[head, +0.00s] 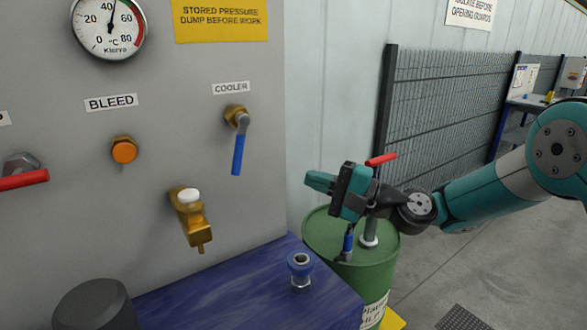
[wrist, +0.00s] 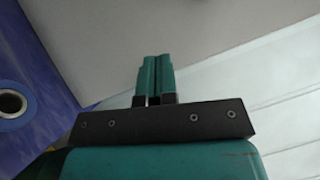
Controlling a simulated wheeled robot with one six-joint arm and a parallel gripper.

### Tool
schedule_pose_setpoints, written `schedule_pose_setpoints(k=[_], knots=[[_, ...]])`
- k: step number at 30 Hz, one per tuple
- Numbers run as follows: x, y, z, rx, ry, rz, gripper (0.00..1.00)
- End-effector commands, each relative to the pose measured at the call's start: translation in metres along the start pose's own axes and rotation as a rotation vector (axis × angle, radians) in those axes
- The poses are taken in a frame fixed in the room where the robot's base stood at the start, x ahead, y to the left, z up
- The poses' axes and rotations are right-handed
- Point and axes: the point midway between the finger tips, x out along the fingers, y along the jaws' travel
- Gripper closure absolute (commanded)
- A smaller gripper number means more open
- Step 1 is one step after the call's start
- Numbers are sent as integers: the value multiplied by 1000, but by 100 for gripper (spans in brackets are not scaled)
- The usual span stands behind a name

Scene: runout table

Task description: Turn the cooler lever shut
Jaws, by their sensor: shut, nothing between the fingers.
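The cooler lever (head: 238,154) has a blue handle on a brass valve fitting, under the COOLER label (head: 231,88) on the grey panel in the head view. Its handle hangs down, tilted slightly left at the bottom. My gripper (head: 308,181) is to the right of and a little below the lever, apart from it, beyond the panel's right edge. Its fingers point left and are shut and empty. In the wrist view, the two teal fingers (wrist: 155,78) lie side by side. The lever does not show clearly in the wrist view.
Below the lever, a brass tap with a white knob (head: 190,196) sticks out. An orange BLEED button (head: 124,151) and a red lever (head: 22,180) are further left. A blue bench (head: 230,295) carries a blue-ringed fitting (head: 301,265). A green drum (head: 320,235) stands under my gripper.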

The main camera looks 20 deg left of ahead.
Motion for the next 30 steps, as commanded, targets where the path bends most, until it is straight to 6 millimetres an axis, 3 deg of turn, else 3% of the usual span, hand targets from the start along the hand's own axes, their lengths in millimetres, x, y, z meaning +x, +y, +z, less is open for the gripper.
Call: schedule_pose_setpoints(k=[13, 21, 30], knots=[[92, -3, 5, -3, -4, 2, 100], [112, -1, 28, -2, -2, 4, 100], [115, 1, 29, -3, 0, 3, 100]])
